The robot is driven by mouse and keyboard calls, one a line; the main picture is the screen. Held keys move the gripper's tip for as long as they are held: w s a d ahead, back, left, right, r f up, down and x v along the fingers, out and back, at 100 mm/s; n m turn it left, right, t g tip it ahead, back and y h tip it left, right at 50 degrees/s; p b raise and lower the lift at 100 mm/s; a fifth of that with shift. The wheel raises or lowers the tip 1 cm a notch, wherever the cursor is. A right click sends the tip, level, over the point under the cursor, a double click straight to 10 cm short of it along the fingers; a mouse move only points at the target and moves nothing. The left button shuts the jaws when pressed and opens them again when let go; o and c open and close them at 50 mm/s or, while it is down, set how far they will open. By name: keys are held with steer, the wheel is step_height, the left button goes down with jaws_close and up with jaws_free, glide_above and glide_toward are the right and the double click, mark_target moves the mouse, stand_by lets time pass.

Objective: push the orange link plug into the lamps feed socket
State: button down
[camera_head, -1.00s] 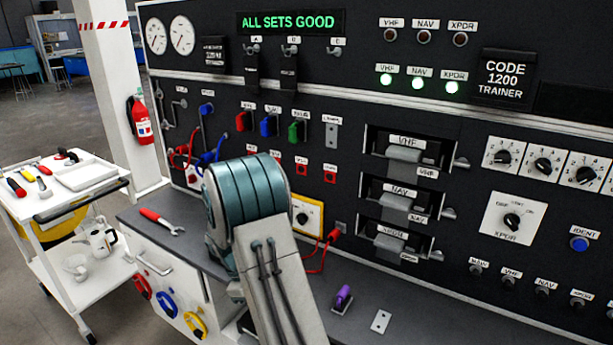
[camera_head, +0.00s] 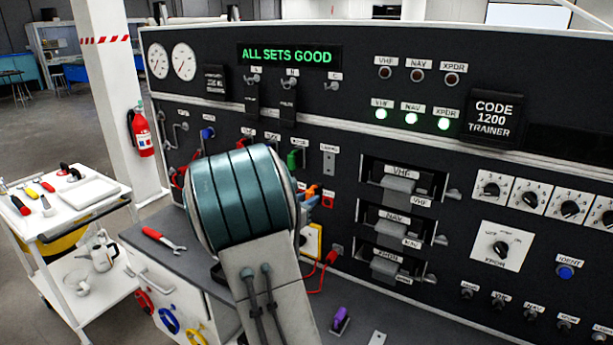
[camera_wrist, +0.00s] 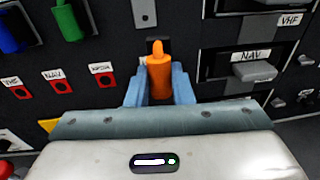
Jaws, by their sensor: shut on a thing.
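The orange link plug (camera_wrist: 159,78) is upright between the two blue fingers of my gripper (camera_wrist: 158,90) in the wrist view. My gripper is shut on it. A dark square piece (camera_wrist: 158,46) shows just behind the plug's top. A small white label beside the plug is partly covered, and I cannot read it. In the head view the plug (camera_head: 313,191) shows past my arm, close to a red socket (camera_head: 327,202) under the grey plate. I cannot tell whether that is the lamps feed socket, or whether the plug touches the panel.
Red sockets labelled VHF, NAV and XPDR (camera_wrist: 106,81) lie left of the plug. A green-handled lever (camera_wrist: 68,20) is above them. Radio trays (camera_head: 392,225) with handles stand to the right. A red cable (camera_head: 322,275) and a purple-handled item (camera_head: 340,320) are lower down.

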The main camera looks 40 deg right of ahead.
mark_target(307, 191)
steer(key=shift+n+t, duration=0.4)
steer(key=shift+t, duration=0.3)
steer(key=r, duration=0.2)
steer(key=w+r, duration=0.1)
steer(key=r, duration=0.1)
steer(key=shift+d, duration=0.3)
steer(key=shift+r+p, duration=0.25)
steer(key=shift+p, duration=0.05)
steer(key=shift+w+d+r+t, duration=0.1)
steer(key=shift+w+d+t, duration=0.1)
steer(key=shift+t, duration=0.1)
steer(key=shift+x, duration=2.2)
steer(key=shift+w+d+b, duration=0.15)
steer(key=shift+d+b, duration=0.45)
steer(key=shift+b, duration=0.6)
steer(key=shift+w+d, duration=0.1)
steer(key=shift+d, duration=0.05)
steer(key=shift+d+r, duration=0.1)
steer(key=shift+d, duration=0.1)
